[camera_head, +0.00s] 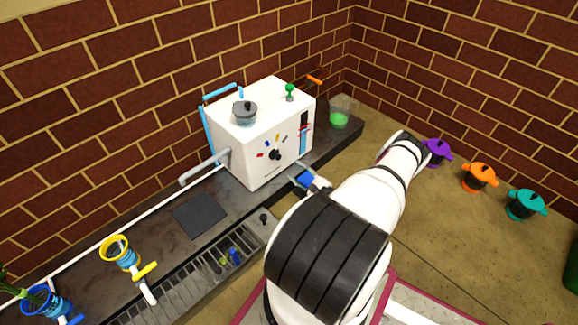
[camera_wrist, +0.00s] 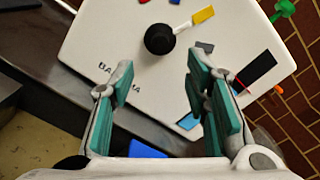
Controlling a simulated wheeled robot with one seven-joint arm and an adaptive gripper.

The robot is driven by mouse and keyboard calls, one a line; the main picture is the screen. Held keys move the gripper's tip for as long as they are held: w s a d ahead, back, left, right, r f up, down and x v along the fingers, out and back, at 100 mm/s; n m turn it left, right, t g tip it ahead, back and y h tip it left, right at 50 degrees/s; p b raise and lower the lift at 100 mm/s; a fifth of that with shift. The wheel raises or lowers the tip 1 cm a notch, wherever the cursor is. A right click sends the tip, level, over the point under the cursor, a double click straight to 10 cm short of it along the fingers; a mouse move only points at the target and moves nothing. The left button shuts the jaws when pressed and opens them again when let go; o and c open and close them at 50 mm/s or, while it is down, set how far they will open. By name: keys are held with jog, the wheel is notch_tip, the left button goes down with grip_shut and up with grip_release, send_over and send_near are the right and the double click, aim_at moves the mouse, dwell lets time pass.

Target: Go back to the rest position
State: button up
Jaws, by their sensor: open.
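My gripper (camera_wrist: 160,75) is open, with its two teal-padded fingers apart and nothing between them. In the wrist view it faces the front panel of the white machine (camera_wrist: 110,45), near the black knob (camera_wrist: 160,39); I cannot tell the exact gap. In the head view my arm reaches from the bottom up and right, and its bulk hides much of the wrist. The white machine (camera_head: 237,150) stands on the dark counter against the brick wall.
A grey pot (camera_head: 245,113) and a green-topped item (camera_head: 290,92) sit on the machine. A glass with green content (camera_head: 339,112) stands beside it. A yellow-ringed funnel (camera_head: 115,251) is at left.

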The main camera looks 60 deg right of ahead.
jog(key=shift+v, duration=0.8)
